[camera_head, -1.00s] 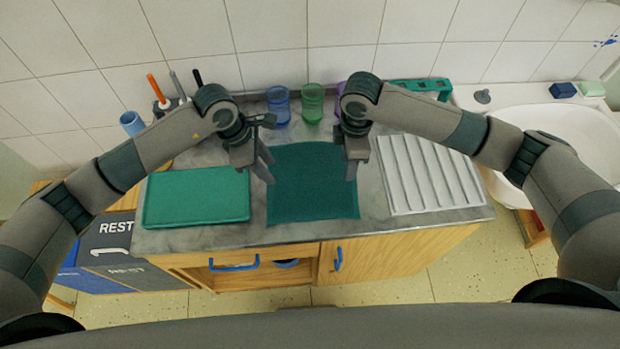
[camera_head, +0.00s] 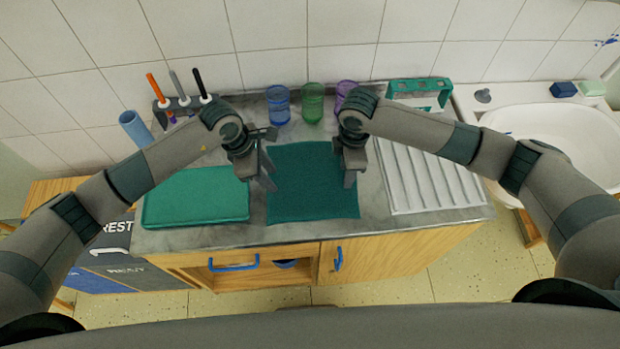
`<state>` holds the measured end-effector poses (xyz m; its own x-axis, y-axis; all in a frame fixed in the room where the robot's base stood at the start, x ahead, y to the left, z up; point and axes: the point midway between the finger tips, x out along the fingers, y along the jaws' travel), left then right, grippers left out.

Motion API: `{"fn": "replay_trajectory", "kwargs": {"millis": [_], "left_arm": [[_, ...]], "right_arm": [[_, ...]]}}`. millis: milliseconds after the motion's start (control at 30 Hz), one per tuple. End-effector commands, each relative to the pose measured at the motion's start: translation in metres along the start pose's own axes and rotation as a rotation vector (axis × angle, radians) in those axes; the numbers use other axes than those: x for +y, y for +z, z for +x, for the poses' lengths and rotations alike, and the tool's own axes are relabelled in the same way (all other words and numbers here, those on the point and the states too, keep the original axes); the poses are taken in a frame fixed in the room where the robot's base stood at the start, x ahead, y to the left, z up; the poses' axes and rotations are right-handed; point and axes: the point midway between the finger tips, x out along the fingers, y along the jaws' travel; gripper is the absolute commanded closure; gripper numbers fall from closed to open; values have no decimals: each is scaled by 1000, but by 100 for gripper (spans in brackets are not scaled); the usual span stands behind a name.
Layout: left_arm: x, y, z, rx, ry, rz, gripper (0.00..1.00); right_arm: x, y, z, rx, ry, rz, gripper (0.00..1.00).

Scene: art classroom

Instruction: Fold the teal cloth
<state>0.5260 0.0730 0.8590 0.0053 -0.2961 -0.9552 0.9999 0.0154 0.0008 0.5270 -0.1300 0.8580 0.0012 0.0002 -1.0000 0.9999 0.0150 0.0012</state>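The teal cloth (camera_head: 312,190) lies flat and spread out on the grey counter (camera_head: 300,233), between the green tray and the white ridged board. My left gripper (camera_head: 259,179) is over the cloth's left edge, beside the tray, with its fingers apart and nothing between them. My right gripper (camera_head: 349,177) is over the cloth's right edge, pointing down. Its fingers overlap in this view, so their gap is hard to judge. I cannot tell whether either gripper touches the cloth. The grippers hide small parts of the cloth's side edges.
The green tray (camera_head: 196,196) is close on the left, the white ridged board (camera_head: 430,178) close on the right. Blue (camera_head: 278,105), green (camera_head: 313,103) and purple cups (camera_head: 345,92) stand behind the cloth. A tool holder (camera_head: 180,103) stands back left, a sink (camera_head: 560,130) right.

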Motion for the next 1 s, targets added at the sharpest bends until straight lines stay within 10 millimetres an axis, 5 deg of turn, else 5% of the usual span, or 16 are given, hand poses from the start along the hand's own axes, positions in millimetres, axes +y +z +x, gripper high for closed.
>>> {"fn": "replay_trajectory", "kwargs": {"millis": [300, 600, 1000], "left_arm": [[-1, -1, 2, 1, -2, 0, 64], [-1, -1, 2, 2, -2, -1, 100], [-1, -2, 2, 3, -2, -1, 100]], "right_arm": [[-1, 0, 2, 0, -2, 0, 64], [-1, 0, 2, -1, -2, 0, 100], [-1, 0, 2, -1, -2, 0, 100]]}}
